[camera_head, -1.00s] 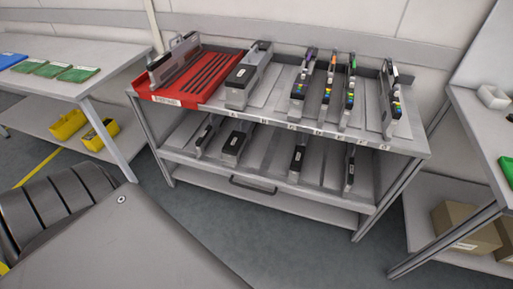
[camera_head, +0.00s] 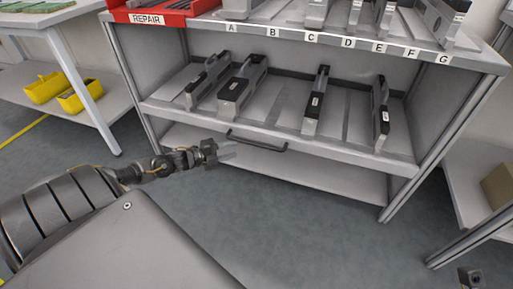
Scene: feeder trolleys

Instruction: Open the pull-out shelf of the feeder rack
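The feeder rack (camera_head: 480,58) stands ahead, with a top deck and a pull-out shelf (camera_head: 340,148) below it. The shelf's front edge looks about level with the rack's front posts. A dark bar handle (camera_head: 257,143) is fixed at the middle of that front edge.
Several feeders, such as one grey feeder (camera_head: 317,100), stand on the shelf. A red repair tray (camera_head: 160,15) sits on the top deck. A side table with yellow bins (camera_head: 80,97) is at left; another rack with a box (camera_head: 498,186) is at right. The floor ahead is clear.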

